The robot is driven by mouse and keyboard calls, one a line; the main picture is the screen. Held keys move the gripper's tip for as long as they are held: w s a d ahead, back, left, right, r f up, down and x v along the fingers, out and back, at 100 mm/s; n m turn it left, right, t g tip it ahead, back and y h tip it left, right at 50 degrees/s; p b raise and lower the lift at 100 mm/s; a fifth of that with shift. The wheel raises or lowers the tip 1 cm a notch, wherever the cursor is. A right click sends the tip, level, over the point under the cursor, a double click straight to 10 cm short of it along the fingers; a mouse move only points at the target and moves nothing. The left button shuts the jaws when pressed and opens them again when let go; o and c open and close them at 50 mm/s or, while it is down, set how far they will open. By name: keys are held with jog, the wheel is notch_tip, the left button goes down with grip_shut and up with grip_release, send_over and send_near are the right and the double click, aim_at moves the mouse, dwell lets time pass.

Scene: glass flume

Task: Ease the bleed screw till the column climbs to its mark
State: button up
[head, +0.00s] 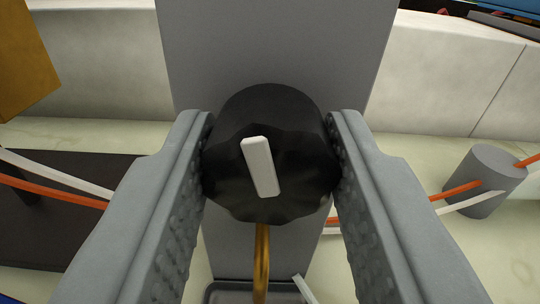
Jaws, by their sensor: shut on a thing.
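The bleed screw shows as a black fluted knob (225,170) with a white pointer bar on its face, in the middle of the head view. The white bar (260,167) leans slightly, its top end to the left of its lower end. My gripper (270,165) is shut on the knob, one ridged grey finger against each side. The knob sits in front of a grey upright panel (270,50). A brass-coloured tube (261,262) runs down from below the knob. I cannot make out the column or its mark in this view.
Orange and white lines run behind my fingers on both sides, through a grey cylinder (484,181) at the right. A dark flat slab (80,230) lies at left, below a mustard block (22,60). A grey tray rim (225,292) is at the bottom. A pale wall (100,70) stands behind.

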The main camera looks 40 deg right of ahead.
jog(key=shift+n, duration=0.5)
jog(key=o, duration=1)
jog(key=v, duration=1.7)
jog(key=shift+s+a, duration=0.1)
jog(key=shift+s, duration=0.05)
